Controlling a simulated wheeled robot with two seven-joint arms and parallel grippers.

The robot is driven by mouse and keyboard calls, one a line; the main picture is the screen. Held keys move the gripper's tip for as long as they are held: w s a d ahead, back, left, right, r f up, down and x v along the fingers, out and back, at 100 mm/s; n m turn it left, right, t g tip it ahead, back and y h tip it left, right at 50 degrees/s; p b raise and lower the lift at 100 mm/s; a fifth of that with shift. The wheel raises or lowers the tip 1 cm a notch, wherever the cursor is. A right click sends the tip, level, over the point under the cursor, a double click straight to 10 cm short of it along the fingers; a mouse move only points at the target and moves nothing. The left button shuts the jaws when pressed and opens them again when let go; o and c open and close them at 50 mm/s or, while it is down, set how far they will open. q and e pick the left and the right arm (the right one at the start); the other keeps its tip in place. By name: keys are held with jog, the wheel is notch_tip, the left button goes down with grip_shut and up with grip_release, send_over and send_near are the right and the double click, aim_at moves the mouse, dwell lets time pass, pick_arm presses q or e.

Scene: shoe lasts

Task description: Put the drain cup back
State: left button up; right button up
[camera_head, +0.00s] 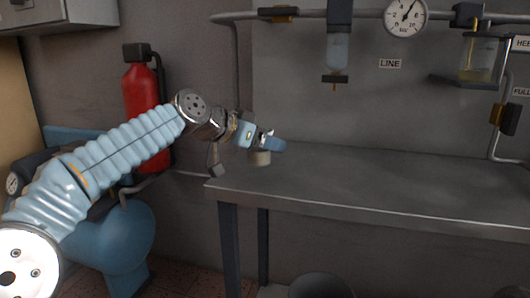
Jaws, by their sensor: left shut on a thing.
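My left gripper (268,141) is shut on a small tan cup-shaped thing, which looks like the drain cup (260,158). The gripper holds it at the left end of the grey bench (380,185). The fingers hide its upper part, and I cannot tell whether it touches the bench top. A filter with a clear bowl (338,50) hangs from the pipe on the back wall, with a small valve under it. My right gripper is not in view.
A round gauge (405,16) and a clear jar of yellowish liquid (478,62) on a small bracket are at the upper right. A red cylinder (141,90) and a blue tank (110,240) stand left. A bucket (320,286) stands below the bench. The bench top is clear.

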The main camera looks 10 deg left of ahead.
pick_arm(q)
jog(key=shift+s+f, duration=0.1)
jog(key=shift+f, duration=1.05)
jog(key=shift+f+b, duration=0.15)
jog(key=shift+b, duration=0.15)
jog(key=o, duration=1.2)
jog(key=shift+r+p, duration=0.3)
jog(key=b+v, duration=0.1)
jog(key=v, duration=1.1)
jog(key=shift+b, duration=0.4)
jog(key=shift+s+f, duration=0.1)
jog(key=shift+f, duration=0.05)
